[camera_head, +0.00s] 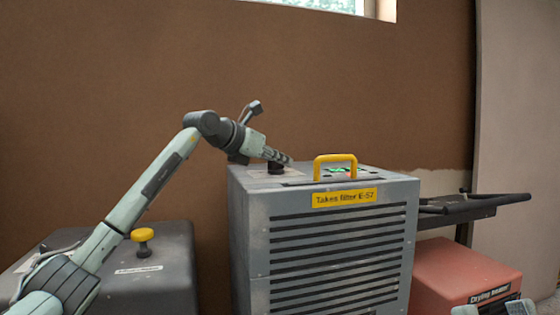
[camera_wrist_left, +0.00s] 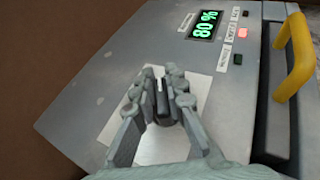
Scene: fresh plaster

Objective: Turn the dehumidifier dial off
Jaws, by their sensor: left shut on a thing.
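The dehumidifier (camera_head: 335,250) is a grey box with a slatted front and a yellow label reading "Takes filter E-57". Its dark dial (camera_head: 276,168) stands on a pale plate on the top left. My left gripper (camera_head: 285,160) reaches it from the upper left and is shut on the dial. In the left wrist view the fingers (camera_wrist_left: 165,88) close around the dark dial (camera_wrist_left: 165,112), which they partly hide, so its pointer setting is unclear. The green display (camera_wrist_left: 206,25) reads 80 %, and a red light (camera_wrist_left: 242,32) glows beside it.
A yellow handle (camera_head: 335,160) rises from the dehumidifier's top, right of the dial. A dark grey box with a yellow knob (camera_head: 142,235) stands at left.

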